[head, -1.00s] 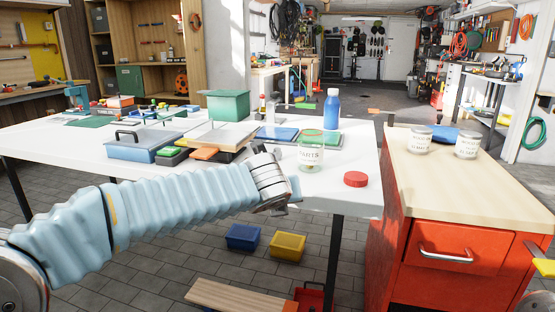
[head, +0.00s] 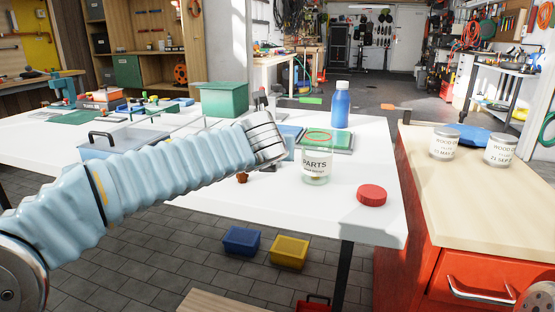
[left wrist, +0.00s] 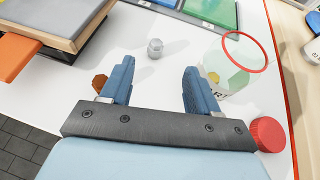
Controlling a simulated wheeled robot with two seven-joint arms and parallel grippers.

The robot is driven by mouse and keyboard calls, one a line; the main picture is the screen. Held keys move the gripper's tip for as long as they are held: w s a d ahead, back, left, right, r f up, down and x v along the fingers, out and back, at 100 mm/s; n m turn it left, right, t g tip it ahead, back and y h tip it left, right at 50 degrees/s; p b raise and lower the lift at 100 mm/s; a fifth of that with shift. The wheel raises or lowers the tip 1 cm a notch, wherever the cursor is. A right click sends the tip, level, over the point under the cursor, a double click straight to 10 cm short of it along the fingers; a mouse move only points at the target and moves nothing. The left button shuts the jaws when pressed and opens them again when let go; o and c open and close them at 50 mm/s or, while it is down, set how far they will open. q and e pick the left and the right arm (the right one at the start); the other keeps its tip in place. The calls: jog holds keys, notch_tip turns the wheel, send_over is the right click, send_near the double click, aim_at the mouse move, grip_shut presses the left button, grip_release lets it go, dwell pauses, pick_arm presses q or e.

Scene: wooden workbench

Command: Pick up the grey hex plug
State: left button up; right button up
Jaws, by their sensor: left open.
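A small grey plug (left wrist: 155,48) stands on the white table, beyond and roughly between my fingertips in the left wrist view. It is apart from both fingers, and its hex shape is too small to make out. My left gripper (left wrist: 158,72) is open and empty, with its two blue fingers spread above the table. My right gripper is not in view.
A glass parts jar (head: 317,165) and a red lid (head: 371,195) stand to the right. A blue bottle (head: 341,108) is behind. An orange-ended board (left wrist: 15,55) is at left.

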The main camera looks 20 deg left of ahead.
pick_arm(q)
jog(key=x, duration=0.4)
jog(key=shift+w+a+f, duration=0.1)
jog(key=shift+w+f, duration=0.1)
jog(key=shift+w, duration=0.1)
jog(key=shift+a+x, duration=0.1)
jog(key=shift+x, duration=1.3)
jog(key=shift+a+x, duration=0.15)
jog(key=shift+x, duration=1.25)
jog(key=shift+s+f, duration=0.15)
jog(key=shift+s, duration=0.05)
grip_shut()
notch_tip(320, 180, up, 4)
jog(key=shift+s+p, duration=0.1)
jog(key=shift+p, duration=0.65)
jog(key=s+a+r+p, duration=0.1)
jog(key=s+r, duration=0.8)
jog(key=s, duration=0.4)
jog(key=shift+s+a, duration=0.15)
jog(key=shift+s, duration=0.2)
